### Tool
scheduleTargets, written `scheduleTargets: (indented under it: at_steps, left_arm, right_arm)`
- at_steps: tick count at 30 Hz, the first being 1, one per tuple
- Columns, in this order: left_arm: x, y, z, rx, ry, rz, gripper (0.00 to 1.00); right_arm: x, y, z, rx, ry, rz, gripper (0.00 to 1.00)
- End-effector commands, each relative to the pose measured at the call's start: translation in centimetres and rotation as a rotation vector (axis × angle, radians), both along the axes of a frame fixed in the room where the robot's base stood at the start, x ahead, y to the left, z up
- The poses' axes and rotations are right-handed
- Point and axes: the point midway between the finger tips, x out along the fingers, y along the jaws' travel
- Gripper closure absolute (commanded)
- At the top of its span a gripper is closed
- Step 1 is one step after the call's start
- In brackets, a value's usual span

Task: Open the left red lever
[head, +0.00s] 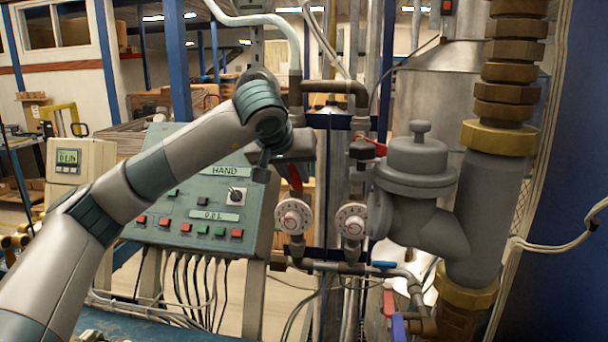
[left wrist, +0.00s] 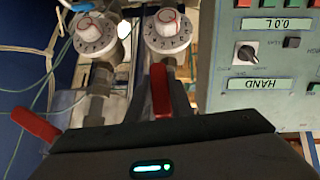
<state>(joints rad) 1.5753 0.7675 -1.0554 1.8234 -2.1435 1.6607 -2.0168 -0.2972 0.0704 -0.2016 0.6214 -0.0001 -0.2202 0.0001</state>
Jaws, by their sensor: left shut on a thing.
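The left red lever (head: 296,175) hangs down from the left pipe, just above the left white dial. In the left wrist view the same lever (left wrist: 160,90) stands between my gripper's fingers and points toward the left dial. My left gripper (head: 292,160) is at the valve and shut on this lever; its body hides the valve behind. The fingertips also show in the left wrist view (left wrist: 164,100). The right red lever (head: 376,146) sticks out sideways from the right pipe, apart from my gripper; it shows in the left wrist view too (left wrist: 35,127). My right gripper is out of view.
Two white dials (head: 293,216) (head: 351,220) sit below the levers. A green control panel (head: 210,192) with buttons stands close at left, under my arm. A large grey meter body (head: 418,190) and brass fittings (head: 508,90) stand at right. A blue lever (head: 384,265) sits lower.

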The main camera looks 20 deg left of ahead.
Motion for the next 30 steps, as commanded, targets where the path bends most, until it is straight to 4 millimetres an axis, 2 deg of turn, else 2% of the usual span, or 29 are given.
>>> scheduleTargets:
  at_steps: [9,23,24,25,26,30]
  left_arm:
    - [-0.2,1.1,-0.2,0.127,0.027,0.001,1.00]
    - [-0.3,1.2,-0.2,0.145,0.032,0.001,1.00]
    - [-0.2,1.2,-0.2,0.145,0.032,0.001,0.73]
    - [-0.2,1.2,-0.2,0.145,0.032,0.001,0.66]
    - [-0.2,1.2,-0.2,0.144,0.031,0.001,0.62]
    - [-0.2,1.2,-0.2,0.143,0.030,0.001,0.62]
  right_arm:
    - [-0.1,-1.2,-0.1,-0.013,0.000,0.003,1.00]
    - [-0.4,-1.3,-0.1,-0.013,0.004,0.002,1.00]
    - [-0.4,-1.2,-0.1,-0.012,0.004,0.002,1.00]
    - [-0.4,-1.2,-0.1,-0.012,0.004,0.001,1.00]
    - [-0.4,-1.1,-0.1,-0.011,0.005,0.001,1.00]
    - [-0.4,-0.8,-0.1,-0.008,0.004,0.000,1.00]
